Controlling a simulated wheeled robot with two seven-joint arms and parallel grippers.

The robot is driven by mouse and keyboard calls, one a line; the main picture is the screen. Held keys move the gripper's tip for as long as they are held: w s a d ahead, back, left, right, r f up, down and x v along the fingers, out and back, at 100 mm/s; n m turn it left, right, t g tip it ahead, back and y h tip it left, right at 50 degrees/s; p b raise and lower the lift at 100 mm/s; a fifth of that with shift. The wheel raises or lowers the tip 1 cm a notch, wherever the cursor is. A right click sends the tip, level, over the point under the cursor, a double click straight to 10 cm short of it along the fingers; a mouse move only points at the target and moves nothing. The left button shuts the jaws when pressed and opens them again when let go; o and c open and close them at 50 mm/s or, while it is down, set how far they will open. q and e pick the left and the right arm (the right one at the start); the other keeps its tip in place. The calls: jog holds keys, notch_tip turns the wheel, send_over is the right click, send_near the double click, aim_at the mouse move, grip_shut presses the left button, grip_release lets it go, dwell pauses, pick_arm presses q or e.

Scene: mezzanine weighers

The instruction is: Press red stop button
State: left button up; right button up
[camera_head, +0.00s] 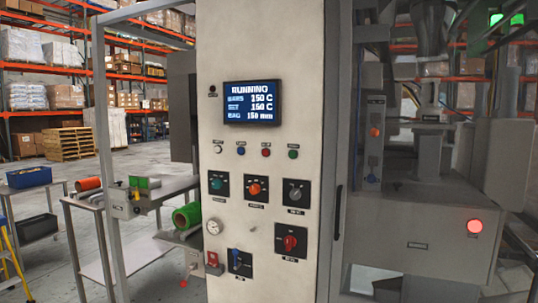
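A pale control panel (262,120) fills the middle of the view. In its middle row an orange-red round control (254,188) sits on a black plate, between a green one (217,183) and a grey-black one (295,194). A red knob (289,241) on a black plate is lower right. A small red lamp or button (266,152) is in the row under the screen. The labels are too small to read, so I cannot tell which red control is the stop button. Neither gripper is in view.
The screen (251,102) reads RUNNING. A machine with a glowing red light (474,226) is at right. A metal table (88,203) stands at left.

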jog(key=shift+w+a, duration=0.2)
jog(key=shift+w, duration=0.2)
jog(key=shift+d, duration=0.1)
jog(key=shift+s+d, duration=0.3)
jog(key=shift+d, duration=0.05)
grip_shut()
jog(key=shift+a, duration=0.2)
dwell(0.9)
